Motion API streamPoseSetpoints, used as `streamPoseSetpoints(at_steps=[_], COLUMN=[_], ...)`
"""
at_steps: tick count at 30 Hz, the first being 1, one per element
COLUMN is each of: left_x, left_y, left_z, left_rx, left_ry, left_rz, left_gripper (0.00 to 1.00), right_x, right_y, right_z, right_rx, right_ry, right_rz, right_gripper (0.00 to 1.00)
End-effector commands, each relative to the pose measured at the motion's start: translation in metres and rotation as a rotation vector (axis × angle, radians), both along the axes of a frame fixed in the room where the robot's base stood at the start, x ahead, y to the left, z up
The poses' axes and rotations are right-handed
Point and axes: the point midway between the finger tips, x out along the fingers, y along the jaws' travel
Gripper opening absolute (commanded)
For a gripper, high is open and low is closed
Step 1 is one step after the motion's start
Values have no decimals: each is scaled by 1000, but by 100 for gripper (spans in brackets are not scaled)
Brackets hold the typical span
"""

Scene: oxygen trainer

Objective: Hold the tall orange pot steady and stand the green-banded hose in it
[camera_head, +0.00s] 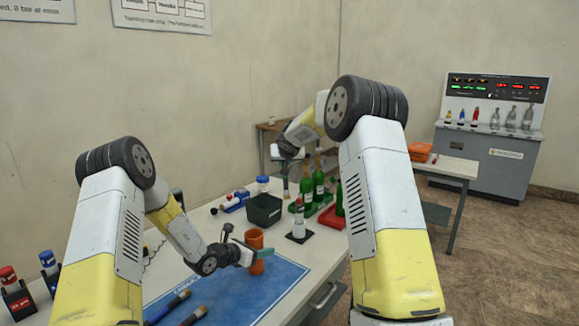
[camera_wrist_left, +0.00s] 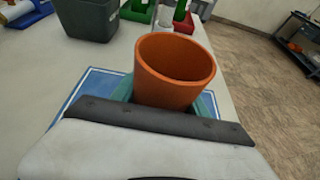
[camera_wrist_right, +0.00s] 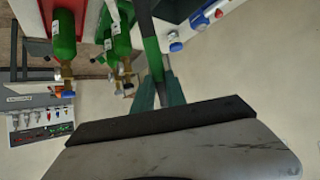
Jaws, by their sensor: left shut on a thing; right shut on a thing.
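The tall orange pot (camera_head: 254,239) stands upright on the blue mat, and its open rim also shows in the left wrist view (camera_wrist_left: 176,58). My left gripper (camera_head: 262,253) is shut on the pot, with its green fingers at either side. My right gripper (camera_head: 291,156) is raised behind the mat, above the back part of the table. It is shut on the green-banded hose (camera_wrist_right: 151,46), a dark tube with a green band in the right wrist view. The hose is apart from the pot. Its lower end is hard to make out in the head view.
On the blue mat (camera_head: 235,292), dark hoses (camera_head: 160,308) lie at the front left. A dark bin (camera_head: 264,210), green bottles (camera_head: 318,182) in trays and a small stand (camera_head: 299,226) are behind the pot. Red and blue-capped items (camera_head: 15,295) stand at the left.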

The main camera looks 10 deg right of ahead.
Motion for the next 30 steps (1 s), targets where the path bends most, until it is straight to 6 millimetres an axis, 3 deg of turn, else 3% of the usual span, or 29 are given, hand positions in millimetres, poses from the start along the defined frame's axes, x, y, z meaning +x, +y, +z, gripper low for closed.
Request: streamPoseSetpoints(at_steps=[11, 17, 23, 30], left_x=[0, 0, 0, 0], left_y=[0, 0, 0, 0], left_z=[0, 0, 0, 0], left_rx=[0, 0, 0, 0], left_ry=[0, 0, 0, 0], left_rz=[0, 0, 0, 0], left_gripper=[11, 11, 11, 11], right_x=[-13, -30, -66, -139], right_y=[20, 35, 60, 92], right_z=[9, 14, 21, 31], right_rx=[17, 51, 123, 264], right_ry=[-135, -232, -355, -482], right_rz=[238, 411, 656, 978], right_gripper=[0, 0, 0, 0])
